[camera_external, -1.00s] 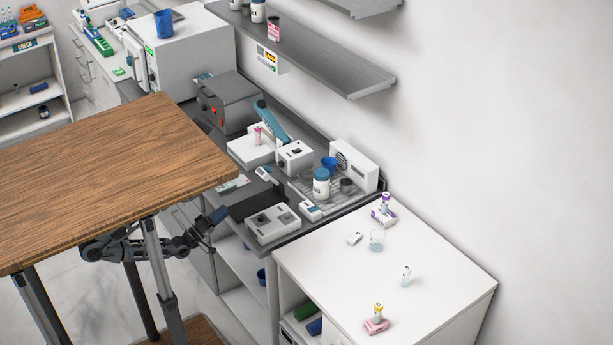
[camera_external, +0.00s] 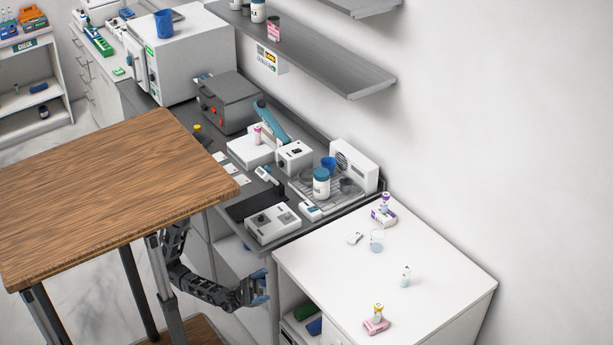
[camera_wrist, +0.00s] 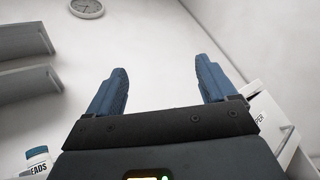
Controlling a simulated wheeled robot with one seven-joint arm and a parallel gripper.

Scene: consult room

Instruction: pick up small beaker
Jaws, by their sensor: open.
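A small clear beaker (camera_external: 377,241) stands upright on the white cabinet top (camera_external: 345,280) in the external view, near the wall side. It looks empty or nearly so. My gripper (camera_external: 262,287) is to the left of the white cabinet, lower than its top and well apart from the beaker. In the wrist view my gripper (camera_wrist: 160,82) has its two blue fingers spread wide with nothing between them. The beaker is not visible in the wrist view.
A small white item (camera_external: 355,238), a purple-and-white box (camera_external: 384,216), a small vial (camera_external: 406,276) and a pink box (camera_external: 376,326) are around the beaker. The wooden table (camera_external: 110,195) stands over my arm at left. A labelled bottle (camera_wrist: 38,162) shows in the wrist view.

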